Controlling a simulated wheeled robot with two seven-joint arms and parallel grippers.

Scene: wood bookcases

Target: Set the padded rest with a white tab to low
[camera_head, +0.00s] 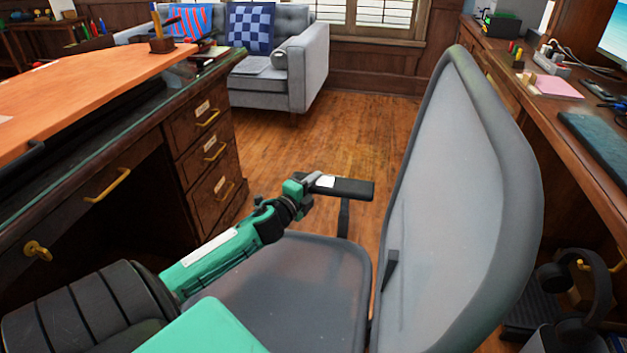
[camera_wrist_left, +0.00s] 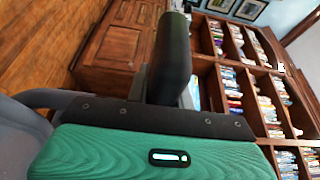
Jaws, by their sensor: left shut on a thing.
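The padded rest (camera_head: 354,188) is a dark armrest pad on the far side of the grey office chair (camera_head: 450,180), on a dark upright post. A white tab (camera_head: 325,182) shows at its left end. My left gripper (camera_head: 312,183) reaches over the seat and is shut on that end of the padded rest. In the left wrist view the dark pad (camera_wrist_left: 170,58) stands out from the jaws; their exact contact is hidden. My right gripper is not in view.
A wooden desk (camera_head: 200,135) with drawers stands at left, and another desk (camera_head: 545,105) at right. A grey sofa (camera_head: 303,65) is at the back. Wooden floor (camera_head: 350,125) is clear beyond the chair. Bookcases (camera_wrist_left: 240,85) show in the left wrist view.

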